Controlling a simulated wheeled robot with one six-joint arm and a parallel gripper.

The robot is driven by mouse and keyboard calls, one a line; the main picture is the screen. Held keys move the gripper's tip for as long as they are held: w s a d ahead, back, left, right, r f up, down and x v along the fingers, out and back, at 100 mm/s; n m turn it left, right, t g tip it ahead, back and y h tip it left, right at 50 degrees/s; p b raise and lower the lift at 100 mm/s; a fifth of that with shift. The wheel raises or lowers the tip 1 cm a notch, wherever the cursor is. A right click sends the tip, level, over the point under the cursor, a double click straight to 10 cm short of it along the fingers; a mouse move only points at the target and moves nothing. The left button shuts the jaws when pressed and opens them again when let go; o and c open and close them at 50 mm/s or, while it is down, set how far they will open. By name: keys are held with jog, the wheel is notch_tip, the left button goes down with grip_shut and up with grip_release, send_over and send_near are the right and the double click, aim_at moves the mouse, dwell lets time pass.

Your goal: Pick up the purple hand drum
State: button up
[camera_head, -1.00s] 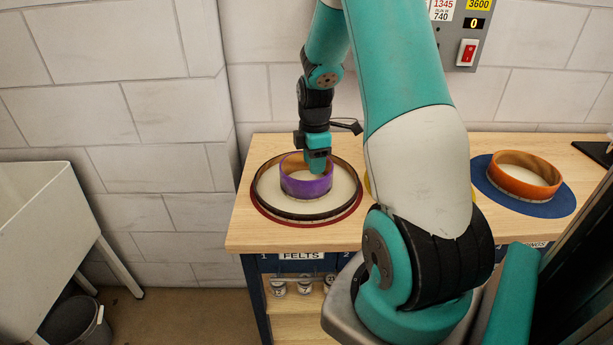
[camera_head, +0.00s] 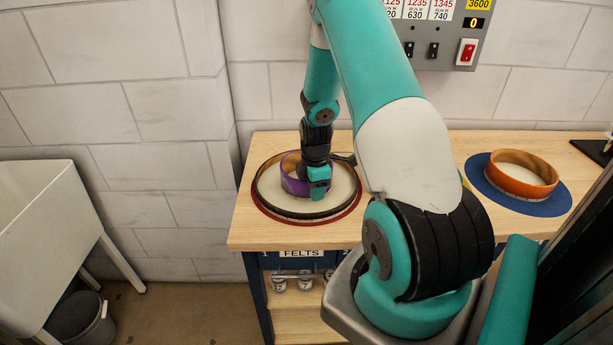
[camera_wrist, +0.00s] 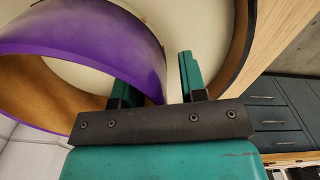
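The purple hand drum (camera_head: 291,185) is a short purple hoop with a wood-coloured inside. It stands inside a larger dark-rimmed round frame (camera_head: 267,205) with a pale skin, on a red mat (camera_head: 258,211) at the bench's left. In the head view my gripper (camera_head: 319,190) is low at the drum's right front wall and hides part of it. In the wrist view the drum (camera_wrist: 110,45) shows large at upper left. My gripper (camera_wrist: 160,85) is open there, its fingers either side of the drum's near wall. A gap shows between the wall and the right finger.
An orange drum (camera_head: 522,180) stands on a blue mat (camera_head: 545,208) at the wooden bench's (camera_head: 243,232) right. A switch panel (camera_head: 440,45) hangs on the wall behind. A white sink (camera_head: 50,220) and a grey bucket (camera_head: 85,320) are at left.

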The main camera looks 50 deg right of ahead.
grip_shut()
jog(key=shift+r, duration=0.15)
